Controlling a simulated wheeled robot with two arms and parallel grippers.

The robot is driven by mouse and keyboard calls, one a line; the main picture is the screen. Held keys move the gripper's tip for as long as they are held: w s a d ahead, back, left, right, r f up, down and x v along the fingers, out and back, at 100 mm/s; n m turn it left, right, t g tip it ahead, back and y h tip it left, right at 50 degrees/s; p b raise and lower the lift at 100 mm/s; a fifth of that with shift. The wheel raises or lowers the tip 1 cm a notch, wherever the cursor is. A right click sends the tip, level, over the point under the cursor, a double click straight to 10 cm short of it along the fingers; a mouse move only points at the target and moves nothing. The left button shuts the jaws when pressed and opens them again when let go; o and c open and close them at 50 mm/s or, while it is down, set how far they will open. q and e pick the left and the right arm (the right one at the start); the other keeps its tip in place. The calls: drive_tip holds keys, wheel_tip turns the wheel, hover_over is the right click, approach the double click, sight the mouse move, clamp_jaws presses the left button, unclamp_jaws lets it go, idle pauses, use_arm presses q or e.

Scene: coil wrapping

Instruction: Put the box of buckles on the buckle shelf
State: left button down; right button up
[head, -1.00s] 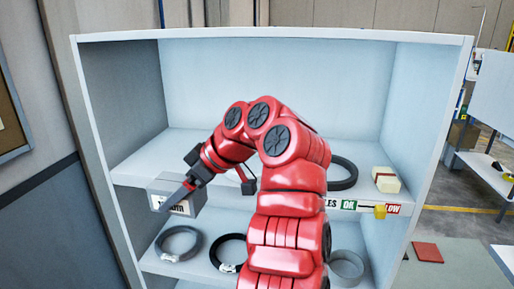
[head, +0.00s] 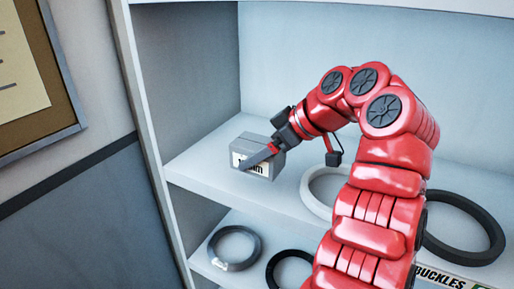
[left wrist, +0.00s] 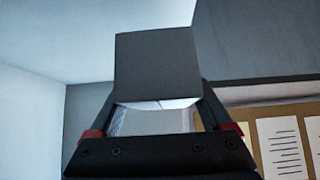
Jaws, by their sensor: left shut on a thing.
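The box of buckles (head: 252,146) is a small grey box with a white label on its front; the lettering is partly covered by a finger. My left gripper (head: 260,156) is shut on it, with one dark finger across the front side. In the head view the box is over the left part of the buckle shelf (head: 205,177), and I cannot tell whether it touches the board. The box also fills the middle of the left wrist view (left wrist: 157,65), between the fingers. The shelf's label (head: 440,278) reads BUCKLES. My right gripper is not in view.
A white ring (head: 312,204) and a dark ring (head: 440,250) lie on the same shelf, right of the box. A grey coil (head: 213,250) and a black coil (head: 272,270) lie on the lower shelf. The cabinet's left side wall (head: 150,120) is near the box.

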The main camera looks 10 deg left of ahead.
use_arm(q)
drive_tip(key=shift+a+f+b, duration=0.1)
drive_tip(key=shift+a+b, duration=0.2)
drive_tip(key=shift+a, duration=0.15)
drive_tip(key=w+a+b, duration=0.1)
drive_tip(key=a, duration=0.1)
drive_tip(key=w+a+f+b, duration=0.1)
drive_tip(key=w+a, duration=0.1)
drive_tip(key=w+a+b, duration=0.1)
drive_tip(key=w+a, duration=0.1)
drive_tip(key=shift+a+f, duration=0.25)
drive_tip(key=shift+a, duration=0.15)
drive_tip(key=w+a, duration=0.1)
drive_tip(key=a, duration=0.2)
drive_tip(key=w+a, duration=0.1)
drive_tip(key=a, duration=0.1)
drive_tip(key=shift+w+r+p, duration=0.3)
drive_tip(key=shift+p, duration=0.05)
drive_tip(key=shift+w+a+f, duration=0.15)
drive_tip(key=shift+w+a, duration=0.1)
drive_tip(key=shift+w+a+p, duration=0.15)
drive_tip(key=shift+a+p, duration=0.15)
wheel_tip(320, 180, down, 2)
drive_tip(key=shift+f+p, duration=0.25)
drive_tip(key=shift+p, duration=0.45)
drive_tip(key=shift+f, duration=0.6)
drive_tip(key=shift+f, duration=0.1)
